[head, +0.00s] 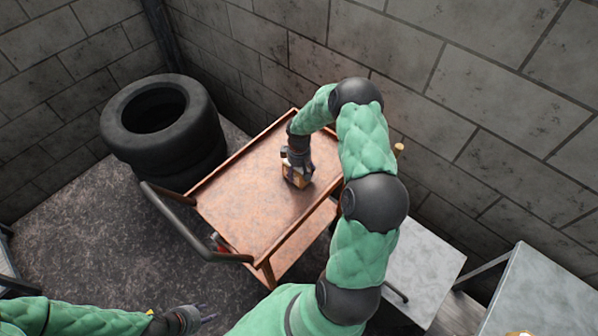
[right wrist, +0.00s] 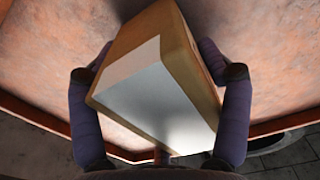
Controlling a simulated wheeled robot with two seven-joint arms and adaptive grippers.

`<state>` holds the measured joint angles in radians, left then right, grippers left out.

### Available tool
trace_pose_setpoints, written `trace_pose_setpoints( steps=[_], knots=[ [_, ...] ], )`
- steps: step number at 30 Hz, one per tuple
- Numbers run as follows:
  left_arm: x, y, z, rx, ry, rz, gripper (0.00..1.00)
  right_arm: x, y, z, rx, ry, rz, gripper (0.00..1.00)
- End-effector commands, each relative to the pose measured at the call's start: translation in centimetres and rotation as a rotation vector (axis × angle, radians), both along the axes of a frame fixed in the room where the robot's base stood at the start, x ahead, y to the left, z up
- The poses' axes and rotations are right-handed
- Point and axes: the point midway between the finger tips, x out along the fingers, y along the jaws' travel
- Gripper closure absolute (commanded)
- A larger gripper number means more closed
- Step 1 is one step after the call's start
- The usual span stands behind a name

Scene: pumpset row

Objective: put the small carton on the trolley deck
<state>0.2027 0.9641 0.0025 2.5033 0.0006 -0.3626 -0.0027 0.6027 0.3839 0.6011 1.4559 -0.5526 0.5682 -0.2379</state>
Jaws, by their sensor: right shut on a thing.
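The small carton (head: 296,177) is brown with a pale face and sits in my right gripper (head: 298,170), over the middle of the trolley deck. In the right wrist view the carton (right wrist: 165,75) lies between the two fingers of my right gripper (right wrist: 160,100), which is shut on it. The trolley deck (head: 240,205) is a copper-coloured tray with a raised rim. I cannot tell whether the carton touches the deck. My left gripper (head: 200,316) is low in the head view, away from the trolley, and its fingers are too small to read.
Stacked black tyres (head: 160,125) stand left of the trolley. The trolley's dark handle (head: 190,225) is at its near left end. A grey table (head: 425,265) stands right of the trolley, with another grey surface (head: 550,290) beyond. Block walls close the back.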

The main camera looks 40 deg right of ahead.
Motion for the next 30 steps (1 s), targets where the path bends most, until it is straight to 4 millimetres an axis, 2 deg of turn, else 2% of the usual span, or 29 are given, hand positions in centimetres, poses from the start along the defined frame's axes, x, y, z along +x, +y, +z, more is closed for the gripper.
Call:
trace_pose_setpoints(
  steps=[9,10,12,25,30],
  knots=[
    [0.0,0.0,-0.2,0.000,0.000,0.000,0.60,0.1,-0.1,-0.2,-0.002,-0.002,0.000,0.66],
    [0.0,0.0,-0.1,0.000,0.000,0.000,0.60,0.0,0.0,-0.2,-0.001,-0.001,0.000,0.17],
    [0.0,0.0,-0.1,0.000,0.000,0.000,0.60,0.0,0.0,-0.1,-0.001,-0.001,0.000,0.00],
    [0.0,0.0,0.1,0.000,0.000,0.000,0.60,0.0,0.0,0.1,-0.001,-0.001,0.000,0.00],
    [0.0,0.0,0.8,0.000,0.000,0.000,0.60,0.1,-0.1,2.2,-0.003,-0.003,0.000,0.00]
  ],
)
